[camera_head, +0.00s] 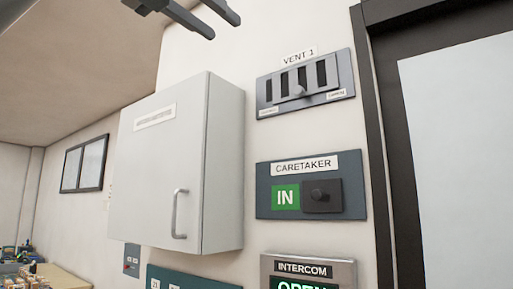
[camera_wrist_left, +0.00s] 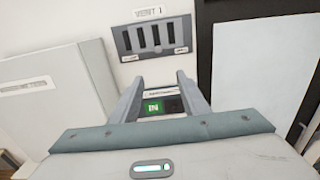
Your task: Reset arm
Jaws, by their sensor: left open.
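My left gripper (camera_head: 222,26) shows at the top of the head view, its two dark fingers apart and empty, above the grey cabinet and left of the vent panel. In the left wrist view its open fingers (camera_wrist_left: 160,77) point toward the wall, with the green IN sign (camera_wrist_left: 153,108) of the caretaker panel between them. The caretaker panel (camera_head: 263,201) shows a green IN sign (camera_head: 285,198) beside a dark slider with a knob (camera_head: 319,195). My right gripper is in neither view.
A grey wall cabinet (camera_head: 178,170) with a handle is shut. Above the caretaker panel is the Vent 1 panel (camera_head: 305,84); below it the intercom (camera_head: 308,268) reads OPEN. A dark door frame (camera_head: 385,170) stands right. A table with small items (camera_head: 35,275) is lower left.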

